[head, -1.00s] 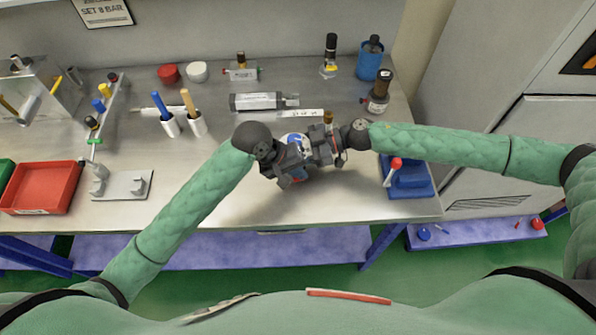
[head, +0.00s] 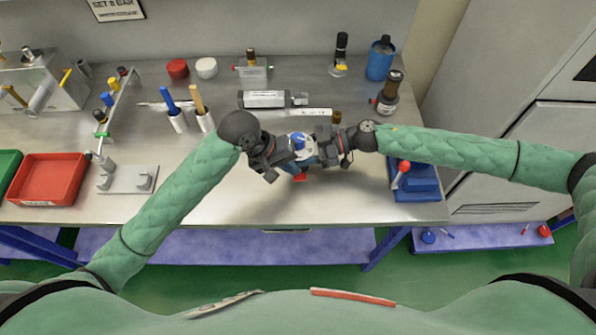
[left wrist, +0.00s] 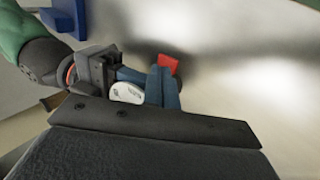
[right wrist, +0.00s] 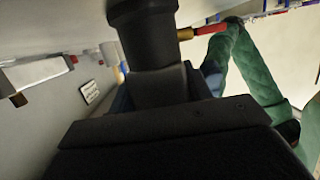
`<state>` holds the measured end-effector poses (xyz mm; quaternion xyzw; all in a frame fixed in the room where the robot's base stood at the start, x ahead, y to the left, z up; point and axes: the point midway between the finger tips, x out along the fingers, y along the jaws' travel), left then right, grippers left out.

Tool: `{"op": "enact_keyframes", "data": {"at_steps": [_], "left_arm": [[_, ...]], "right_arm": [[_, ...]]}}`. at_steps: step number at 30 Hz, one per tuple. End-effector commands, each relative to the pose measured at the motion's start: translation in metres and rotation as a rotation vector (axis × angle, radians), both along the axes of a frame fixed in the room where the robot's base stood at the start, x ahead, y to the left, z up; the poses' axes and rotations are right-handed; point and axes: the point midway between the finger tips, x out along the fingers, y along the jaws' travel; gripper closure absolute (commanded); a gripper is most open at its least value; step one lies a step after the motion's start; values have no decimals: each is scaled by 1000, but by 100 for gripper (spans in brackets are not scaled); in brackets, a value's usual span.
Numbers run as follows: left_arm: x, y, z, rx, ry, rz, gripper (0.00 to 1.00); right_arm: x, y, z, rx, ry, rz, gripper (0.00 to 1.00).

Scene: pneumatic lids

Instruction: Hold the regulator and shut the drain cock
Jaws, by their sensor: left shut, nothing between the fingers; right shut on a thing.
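The regulator (head: 302,143), with a white-and-blue face, is held above the table front between my two grippers. Its white round face also shows in the left wrist view (left wrist: 125,93). My right gripper (head: 325,147) is shut on it from the right; the grip itself is partly hidden. A red part, apparently the drain cock (head: 300,177), shows below the regulator and in the left wrist view (left wrist: 168,64). My left gripper (head: 293,160) is shut and empty, close against the regulator's left side. Its fingertips are beside the red part; I cannot tell whether they touch it.
A blue block with a red-knobbed lever (head: 415,182) stands at the right table edge. A red tray (head: 46,203) and a grey plate with fittings (head: 127,186) are at the left. A grey cylinder (head: 264,99) lies behind the grippers.

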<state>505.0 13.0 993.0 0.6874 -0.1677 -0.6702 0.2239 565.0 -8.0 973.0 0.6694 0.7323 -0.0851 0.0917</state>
Motion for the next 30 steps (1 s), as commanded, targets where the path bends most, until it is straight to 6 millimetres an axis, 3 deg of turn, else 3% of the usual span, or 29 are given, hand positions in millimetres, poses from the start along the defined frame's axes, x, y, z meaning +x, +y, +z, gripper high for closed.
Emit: {"op": "enact_keyframes", "data": {"at_steps": [7,19,20,23,30], "left_arm": [[-1,9,27,-9,-9,-4,100],[-2,11,35,-13,-11,-6,100],[-2,11,35,-13,-11,-6,100],[-2,11,35,-13,-12,-5,100],[-2,11,35,-13,-12,-5,100]], "right_arm": [[0,-1,0,-1,0,-1,71],[1,0,2,0,-1,-2,71],[1,0,2,0,-1,-2,47],[1,0,2,0,-1,-2,27],[1,0,2,0,-1,-2,26]]}}
